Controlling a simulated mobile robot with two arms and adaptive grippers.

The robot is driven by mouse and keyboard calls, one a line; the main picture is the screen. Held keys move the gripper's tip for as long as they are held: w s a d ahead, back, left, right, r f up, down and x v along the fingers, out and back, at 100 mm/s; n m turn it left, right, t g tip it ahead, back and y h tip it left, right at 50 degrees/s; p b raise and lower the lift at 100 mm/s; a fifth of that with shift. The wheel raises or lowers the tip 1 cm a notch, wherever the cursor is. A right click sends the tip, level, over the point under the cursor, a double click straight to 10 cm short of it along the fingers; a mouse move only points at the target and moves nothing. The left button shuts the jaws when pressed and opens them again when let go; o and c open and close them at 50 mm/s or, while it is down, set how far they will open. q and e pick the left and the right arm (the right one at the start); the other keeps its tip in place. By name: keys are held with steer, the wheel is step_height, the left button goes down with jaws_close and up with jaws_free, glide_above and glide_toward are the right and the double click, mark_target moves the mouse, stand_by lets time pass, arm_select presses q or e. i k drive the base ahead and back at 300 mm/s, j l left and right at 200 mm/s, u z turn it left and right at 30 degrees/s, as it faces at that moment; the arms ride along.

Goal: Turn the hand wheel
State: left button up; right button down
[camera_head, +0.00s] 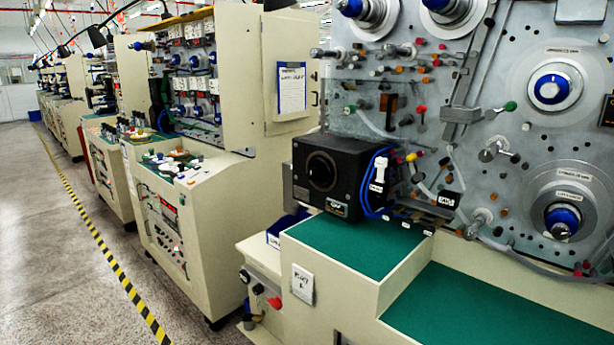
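I cannot tell for certain which part is the hand wheel. A round black knob (322,171) sits on the front of a black box (350,160) on the near machine. Two round white discs with blue hubs are on the grey panel at the right: an upper blue hub (551,90) and a lower blue hub (562,221). Two more blue-ended spindles show at the top, a left spindle (362,10) and a right spindle (447,8), both cut by the frame edge. Neither of my grippers is in view.
Green work surfaces (497,312) step down in front of the panel (480,130). Small rollers, guides and blue cables (368,192) stick out near the black box. More cream machines (200,220) line up to the left. A yellow-black floor stripe (117,269) borders an open aisle.

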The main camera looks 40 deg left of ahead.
mark_target(320, 171)
steer(key=u, duration=1.1)
